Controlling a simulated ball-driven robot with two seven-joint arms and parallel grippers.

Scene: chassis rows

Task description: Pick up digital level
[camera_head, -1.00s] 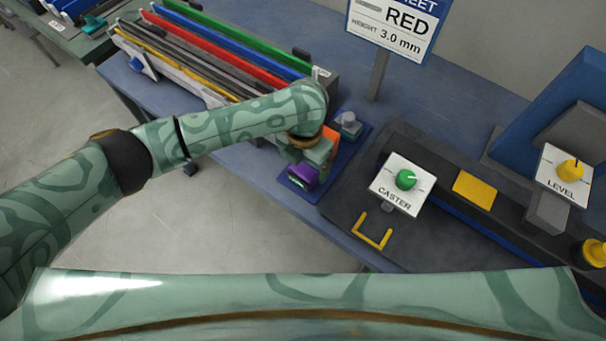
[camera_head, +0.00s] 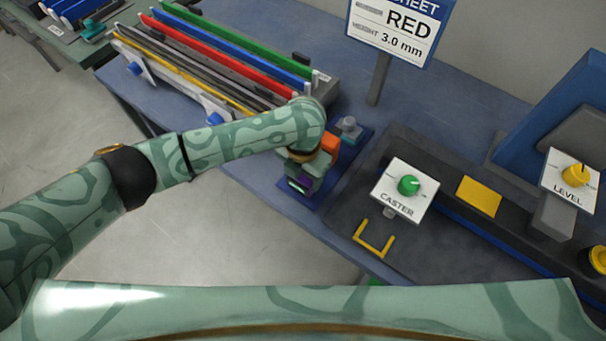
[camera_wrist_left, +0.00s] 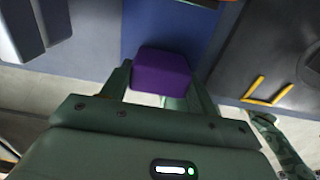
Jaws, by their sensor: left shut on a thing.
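The digital level (camera_head: 305,181) looks like a small purple block at the near-left end of a dark blue mat (camera_head: 329,188). In the head view my left gripper (camera_head: 302,184) comes down over it and hides most of it. In the left wrist view the purple block (camera_wrist_left: 161,70) sits between the two fingers of my left gripper (camera_wrist_left: 160,84), which is shut on it. I cannot tell whether the block touches the mat. My right gripper is not in view.
An orange thing (camera_head: 330,139) and a grey-topped piece (camera_head: 348,129) stand on the mat close behind the gripper. A rack of coloured bars (camera_head: 220,60) lies to the left.

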